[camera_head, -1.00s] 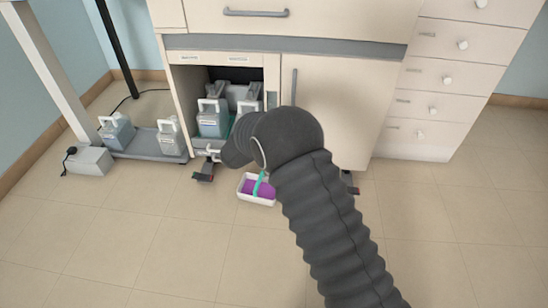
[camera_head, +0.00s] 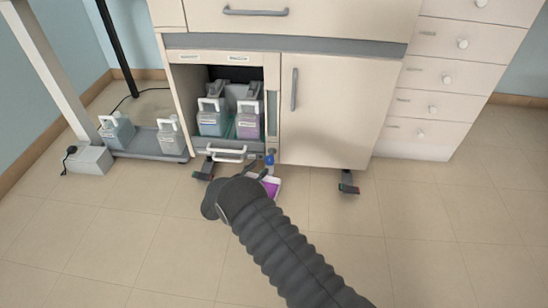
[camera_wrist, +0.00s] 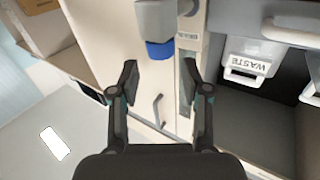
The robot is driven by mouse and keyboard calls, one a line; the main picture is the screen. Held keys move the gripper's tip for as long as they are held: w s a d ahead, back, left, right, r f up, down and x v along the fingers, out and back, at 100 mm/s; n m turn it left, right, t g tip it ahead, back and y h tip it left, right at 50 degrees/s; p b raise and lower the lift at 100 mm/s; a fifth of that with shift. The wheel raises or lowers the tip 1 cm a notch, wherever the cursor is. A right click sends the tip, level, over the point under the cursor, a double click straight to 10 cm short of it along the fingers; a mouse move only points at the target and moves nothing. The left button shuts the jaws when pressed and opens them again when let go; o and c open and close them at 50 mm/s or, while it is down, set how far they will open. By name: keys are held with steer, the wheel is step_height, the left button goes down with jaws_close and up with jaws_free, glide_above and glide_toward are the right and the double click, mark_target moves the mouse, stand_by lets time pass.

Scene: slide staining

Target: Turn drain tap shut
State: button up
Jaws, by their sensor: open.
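The drain tap shows in the wrist view as a grey-white body with a blue part (camera_wrist: 160,50) at its lower end. In the head view, a small blue part (camera_head: 270,158) shows below the open compartment's right side. My gripper (camera_wrist: 160,72) is open and empty, with its two dark fingers apart. The blue part lies just beyond the fingertips, between their lines, and no contact shows. A white tray with purple contents (camera_head: 271,187) sits on the floor below the tap, partly hidden by my arm.
The open compartment holds a blue-labelled container (camera_head: 211,120) and a purple-labelled one (camera_head: 248,122). A closed cabinet door (camera_head: 325,110) is to the right. Further containers (camera_head: 170,135) stand on a low grey platform at the left. The front floor is clear apart from my arm.

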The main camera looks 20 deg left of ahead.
mark_target(270, 160)
steer(key=x, duration=0.9)
steer(key=shift+b, duration=0.35)
steer(key=shift+w, duration=0.1)
